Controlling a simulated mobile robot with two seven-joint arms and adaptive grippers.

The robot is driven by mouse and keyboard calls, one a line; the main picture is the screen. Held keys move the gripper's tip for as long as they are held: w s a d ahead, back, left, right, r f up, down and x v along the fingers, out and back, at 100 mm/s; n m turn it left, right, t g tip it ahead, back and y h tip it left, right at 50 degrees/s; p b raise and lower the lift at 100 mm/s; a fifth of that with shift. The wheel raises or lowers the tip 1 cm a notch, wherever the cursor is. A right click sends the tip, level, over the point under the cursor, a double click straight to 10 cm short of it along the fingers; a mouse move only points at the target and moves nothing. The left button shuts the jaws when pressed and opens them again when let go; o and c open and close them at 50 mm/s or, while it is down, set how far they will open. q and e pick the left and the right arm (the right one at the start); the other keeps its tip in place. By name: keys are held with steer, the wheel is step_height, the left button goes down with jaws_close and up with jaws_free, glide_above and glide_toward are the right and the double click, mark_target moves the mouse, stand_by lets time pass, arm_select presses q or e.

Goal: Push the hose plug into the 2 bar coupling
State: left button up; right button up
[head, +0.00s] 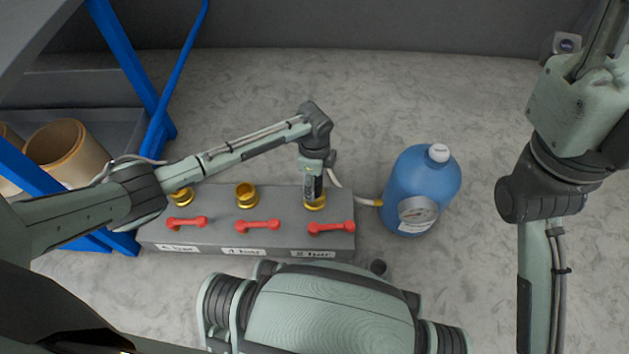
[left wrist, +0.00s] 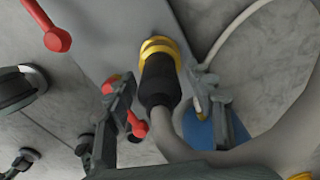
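The grey block (head: 200,238) carries three brass couplings in the head view. The right one, the 2 bar coupling (head: 316,205), stands behind the label that reads 2 bar. My left gripper (head: 313,188) points down right over it. In the left wrist view the black hose plug (left wrist: 160,82) stands in line with the brass coupling (left wrist: 157,46), its front end at or inside the ring; how deep is hidden. The left gripper's fingers (left wrist: 161,90) are on both sides of the plug, with narrow gaps showing. My right gripper is out of view.
The hose (left wrist: 250,155) curves from the plug. A blue bottle (head: 415,185) with a gauge stands right of the block, joined to a pale hose. Red levers (head: 331,228) sit before the couplings. A blue-framed rack (head: 125,45) stands left. The floor behind is clear.

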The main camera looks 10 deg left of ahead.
arm_select(q)
steer(key=shift+r, duration=0.1)
step_height(320, 180, up, 12)
steer(key=shift+f, duration=0.1)
stand_by(0.5)
stand_by(0.4)
